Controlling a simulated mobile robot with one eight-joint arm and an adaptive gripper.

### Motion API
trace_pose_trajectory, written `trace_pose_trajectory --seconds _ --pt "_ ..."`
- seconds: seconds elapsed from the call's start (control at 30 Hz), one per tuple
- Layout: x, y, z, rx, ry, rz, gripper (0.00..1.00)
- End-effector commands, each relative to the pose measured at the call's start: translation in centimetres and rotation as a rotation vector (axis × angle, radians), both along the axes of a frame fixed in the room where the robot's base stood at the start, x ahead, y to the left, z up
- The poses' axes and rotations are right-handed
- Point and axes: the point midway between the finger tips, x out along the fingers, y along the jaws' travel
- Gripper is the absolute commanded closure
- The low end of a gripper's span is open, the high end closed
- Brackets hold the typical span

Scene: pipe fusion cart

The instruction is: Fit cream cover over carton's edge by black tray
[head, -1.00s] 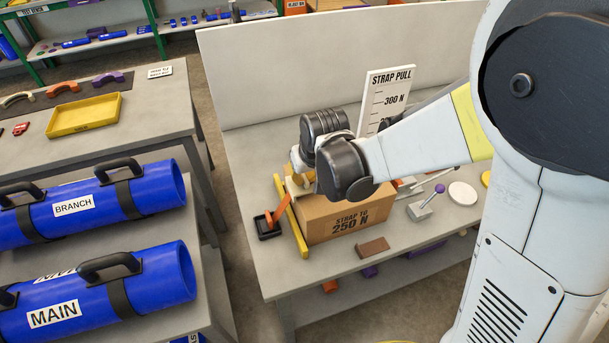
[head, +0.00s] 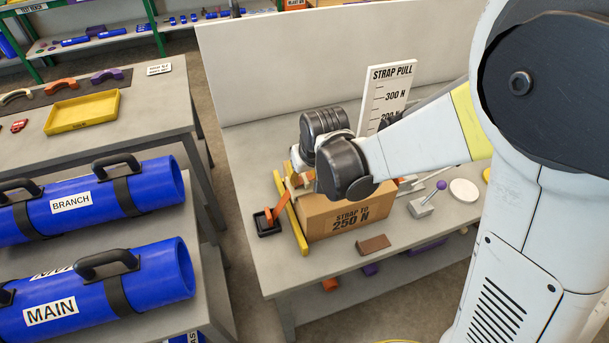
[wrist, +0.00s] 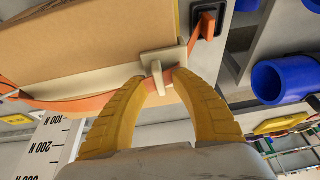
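The brown carton (head: 345,215) stands on the bench. The cream cover (wrist: 155,63) shows in the wrist view at the carton's edge on the black tray side. Its upright tab is between the yellow fingertips of my gripper (wrist: 163,80), which look shut on it. Whether the cover sits flush on the edge I cannot tell. The black tray (head: 268,223) is left of the carton and also shows in the wrist view (wrist: 209,20). An orange strap (wrist: 196,40) runs from the tray past the cover. In the head view my wrist hides most of the cover.
A yellow bar (head: 291,215) lies along the carton's left side. A STRAP PULL scale board (head: 390,92) stands behind. A brown block (head: 373,244) lies in front, and a purple-knobbed lever (head: 428,200) is to the right. Blue pipes (head: 95,290) occupy the left cart.

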Motion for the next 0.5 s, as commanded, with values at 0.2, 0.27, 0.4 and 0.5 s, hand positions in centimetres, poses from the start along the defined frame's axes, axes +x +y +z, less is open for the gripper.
trace_pose_trajectory --seconds 0.2,0.27,0.4,0.5 --pt "0.0 0.0 0.3 0.0 0.0 0.0 0.69" --pt "0.0 0.0 0.6 0.0 0.0 0.0 0.69" --pt "0.0 0.0 1.4 0.0 0.0 0.0 0.69" --pt "0.0 0.0 2.0 0.0 0.0 0.0 0.69"
